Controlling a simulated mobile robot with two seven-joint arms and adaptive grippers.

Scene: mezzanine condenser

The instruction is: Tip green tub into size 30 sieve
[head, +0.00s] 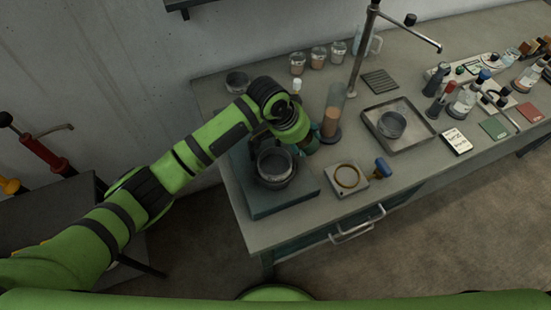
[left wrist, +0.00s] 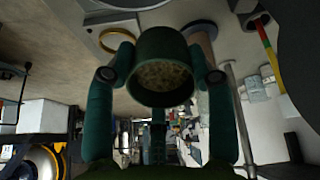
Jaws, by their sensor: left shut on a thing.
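My left gripper (head: 308,141) is over the near left part of the bench, close to a dark round sieve (head: 276,165) on a grey-green box. In the left wrist view the gripper's two fingers are shut on the green tub (left wrist: 163,43), one on each side. The tub's mouth faces the wrist camera and pale grains (left wrist: 163,75) show inside. In the head view the tub is mostly hidden by the gripper and wrist. Another round sieve (head: 391,124) sits in a square tray. I cannot read any size mark. My right gripper is not in view.
A tall cylinder with brown contents (head: 332,118) stands just right of the gripper. A brass ring on a pale plate (head: 347,177) and a blue-handled tool (head: 382,167) lie near the front edge. A stand (head: 362,50) and several jars are behind.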

